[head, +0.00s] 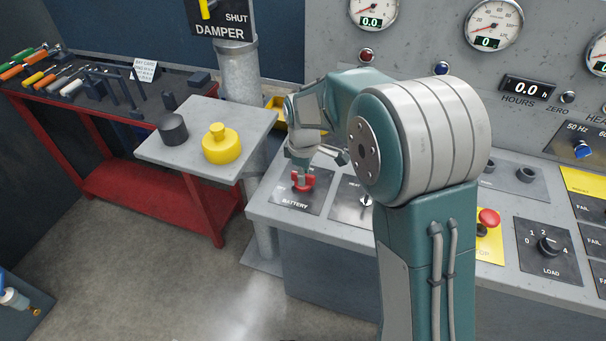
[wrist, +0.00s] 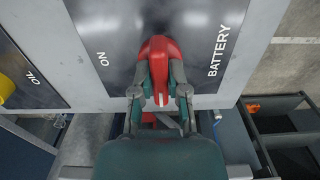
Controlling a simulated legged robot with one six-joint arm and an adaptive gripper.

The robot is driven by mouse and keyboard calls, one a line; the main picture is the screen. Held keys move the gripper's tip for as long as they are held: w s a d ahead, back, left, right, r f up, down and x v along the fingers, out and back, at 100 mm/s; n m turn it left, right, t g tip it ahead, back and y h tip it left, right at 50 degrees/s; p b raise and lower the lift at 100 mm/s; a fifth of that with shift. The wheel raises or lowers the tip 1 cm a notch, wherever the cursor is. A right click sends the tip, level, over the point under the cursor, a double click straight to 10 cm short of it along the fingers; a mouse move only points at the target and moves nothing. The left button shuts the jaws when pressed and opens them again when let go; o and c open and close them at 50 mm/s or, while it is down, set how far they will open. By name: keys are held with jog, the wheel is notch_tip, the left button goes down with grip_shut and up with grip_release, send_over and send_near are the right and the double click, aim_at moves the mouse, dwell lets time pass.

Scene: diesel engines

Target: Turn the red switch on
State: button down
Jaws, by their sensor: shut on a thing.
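The red switch (head: 302,181) sits on a dark plate (head: 284,199) labelled BATTERY, at the left end of the grey console. It also shows in the wrist view (wrist: 158,50), a red knob with a pale line on its front end. My gripper (head: 301,168) comes down on it from above. In the wrist view my gripper (wrist: 160,92) has its two fingers closed on both sides of the knob. The word ON stands on the plate to the left of the knob and BATTERY to the right. The fingers hide the knob's sides.
A metal toggle (head: 366,200) stands just right of the battery plate. A red mushroom button (head: 488,218) and a load knob (head: 548,246) are farther right. A grey shelf (head: 190,150) holding a yellow part (head: 221,144) and a black cylinder (head: 172,128) is to the left.

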jog(key=shift+a+m, duration=0.1)
jog(key=shift+m, duration=0.2)
jog(key=m, duration=0.3)
jog(key=shift+w+m, duration=0.1)
jog(key=shift+m, duration=0.3)
jog(key=m, duration=0.9)
jog(key=shift+r+m, duration=0.1)
jog(key=shift+m, duration=2.1)
jog(key=shift+w, duration=0.1)
jog(key=c, duration=0.6)
grip_release()
jog(key=shift+c, duration=0.2)
